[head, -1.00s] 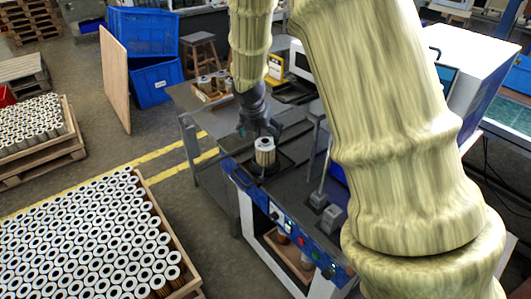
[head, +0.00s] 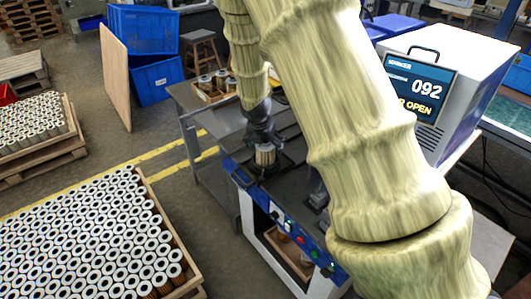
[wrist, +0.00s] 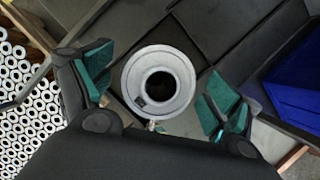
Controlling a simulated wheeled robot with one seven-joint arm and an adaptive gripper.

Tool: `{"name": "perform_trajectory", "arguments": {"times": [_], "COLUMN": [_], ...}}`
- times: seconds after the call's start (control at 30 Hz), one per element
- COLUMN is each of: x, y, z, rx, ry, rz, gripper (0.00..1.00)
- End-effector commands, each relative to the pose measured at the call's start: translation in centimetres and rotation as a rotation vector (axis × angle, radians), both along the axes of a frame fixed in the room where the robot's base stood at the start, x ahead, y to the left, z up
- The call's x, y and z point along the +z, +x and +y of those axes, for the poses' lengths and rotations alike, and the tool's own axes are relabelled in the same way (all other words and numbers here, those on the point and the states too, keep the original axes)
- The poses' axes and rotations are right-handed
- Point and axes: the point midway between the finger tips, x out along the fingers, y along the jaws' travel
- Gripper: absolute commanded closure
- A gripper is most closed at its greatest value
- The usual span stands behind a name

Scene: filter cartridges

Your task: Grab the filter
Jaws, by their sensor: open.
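A filter cartridge (head: 265,156) with a pleated tan side stands upright on a dark plate of the workbench, directly under my gripper (head: 263,137). In the wrist view its pale round top (wrist: 159,82) with a dark centre hole lies between the two teal-padded fingers of my gripper (wrist: 157,90). The fingers are spread, one on each side, with a gap to the filter's rim. The top of the filter is hidden by my gripper in the head view.
A blue control panel (head: 290,228) runs along the bench front. A tray with several filters (head: 215,85) sits at the back. A pallet of many filters (head: 85,240) stands at lower left. A machine with a screen (head: 420,87) is at right.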

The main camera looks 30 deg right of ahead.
Motion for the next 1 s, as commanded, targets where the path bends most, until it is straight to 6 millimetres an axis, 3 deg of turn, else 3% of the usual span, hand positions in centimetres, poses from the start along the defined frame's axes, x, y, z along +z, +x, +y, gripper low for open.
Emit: {"name": "perform_trajectory", "arguments": {"times": [0.17, 0.47, 1.0], "x": [0.0, 0.0, 1.1], "y": [0.0, 0.0, 0.1], "z": [0.0, 0.0, 0.0], "rx": [0.000, 0.000, -0.001], "ry": [0.000, 0.000, 0.001], "rz": [0.000, 0.000, -0.003], "gripper": [0.10, 0.61, 0.61]}}
